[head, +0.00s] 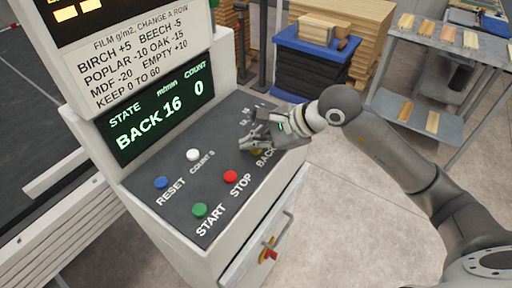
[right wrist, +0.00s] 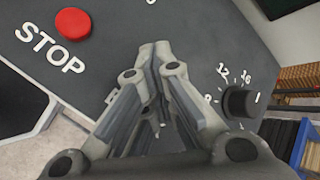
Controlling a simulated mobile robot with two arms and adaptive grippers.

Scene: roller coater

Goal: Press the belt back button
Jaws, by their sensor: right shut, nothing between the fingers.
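My right gripper (head: 252,142) is shut and empty, low over the far right part of the dark control panel (head: 223,155). In the right wrist view its closed fingers (right wrist: 156,52) point at the panel. The belt back button is mostly hidden by the gripper; a small orange-yellow patch (head: 257,152) shows just above the BACK label (head: 266,157). I cannot tell whether the fingertips touch the button. The state display (head: 158,112) reads BACK, 16 and count 0. My left gripper is not in view.
Close by are the red STOP button (head: 230,176), green START button (head: 199,210), blue RESET button (head: 161,182) and white count button (head: 193,154). A black speed dial (right wrist: 240,101) stands right of the fingers. Blue crate (head: 315,60) and grey cart (head: 440,45) stand beyond.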

